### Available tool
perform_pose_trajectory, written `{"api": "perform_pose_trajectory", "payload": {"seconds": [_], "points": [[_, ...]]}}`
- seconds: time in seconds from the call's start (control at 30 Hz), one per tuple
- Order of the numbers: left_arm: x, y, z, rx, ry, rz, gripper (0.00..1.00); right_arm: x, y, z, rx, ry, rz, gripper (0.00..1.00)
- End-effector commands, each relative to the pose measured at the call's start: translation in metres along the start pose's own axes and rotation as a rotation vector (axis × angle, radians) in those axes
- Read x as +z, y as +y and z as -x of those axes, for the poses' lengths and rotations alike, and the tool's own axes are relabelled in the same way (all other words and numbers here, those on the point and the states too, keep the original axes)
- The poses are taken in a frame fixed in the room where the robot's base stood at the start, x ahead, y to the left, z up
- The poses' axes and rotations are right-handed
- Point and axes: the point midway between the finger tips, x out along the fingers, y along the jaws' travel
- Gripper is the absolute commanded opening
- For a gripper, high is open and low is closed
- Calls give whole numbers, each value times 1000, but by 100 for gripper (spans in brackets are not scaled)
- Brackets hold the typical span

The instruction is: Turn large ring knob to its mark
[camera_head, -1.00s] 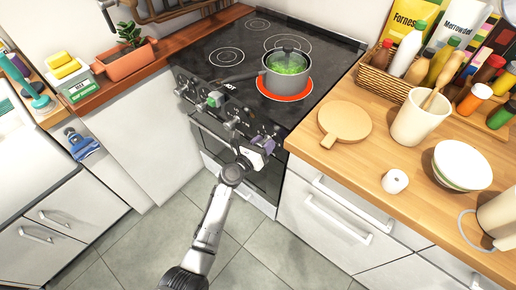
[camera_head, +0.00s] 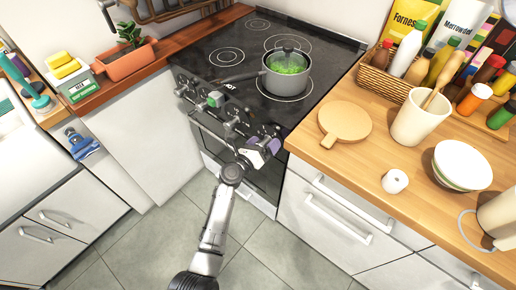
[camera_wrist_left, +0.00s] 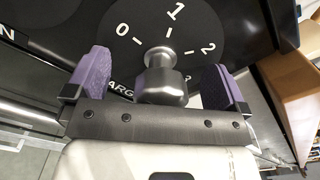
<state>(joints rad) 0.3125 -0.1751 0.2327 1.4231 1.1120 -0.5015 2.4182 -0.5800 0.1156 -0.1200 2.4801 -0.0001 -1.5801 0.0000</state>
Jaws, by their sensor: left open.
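In the left wrist view a metal knob (camera_wrist_left: 163,80) stands out from a black round dial (camera_wrist_left: 150,20) marked 0, 1 and 2. The letters "ARG" show partly behind it. I cannot tell which mark the knob points to. My left gripper (camera_head: 263,144) is at the right part of the stove's front panel in the head view. Its purple fingertips, also in the left wrist view (camera_wrist_left: 158,80), are open on either side of the knob, with a visible gap to each. The gripper largely hides the knob in the head view. My right gripper is not in view.
Other knobs, one with a green patch (camera_head: 214,99), line the panel. A wooden counter (camera_head: 385,150) with a round board (camera_head: 345,121) is at the right.

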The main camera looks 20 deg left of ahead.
Motion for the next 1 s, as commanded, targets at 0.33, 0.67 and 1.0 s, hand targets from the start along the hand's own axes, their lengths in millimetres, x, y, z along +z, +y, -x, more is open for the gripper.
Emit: {"api": "perform_pose_trajectory", "payload": {"seconds": [0.33, 0.67, 1.0], "points": [[2, -1, 18, 2, 1, 1, 100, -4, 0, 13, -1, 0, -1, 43], [2, -1, 50, 2, 1, 0, 100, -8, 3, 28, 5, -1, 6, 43], [1, 0, 69, 0, 0, 0, 100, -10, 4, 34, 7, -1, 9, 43]]}}
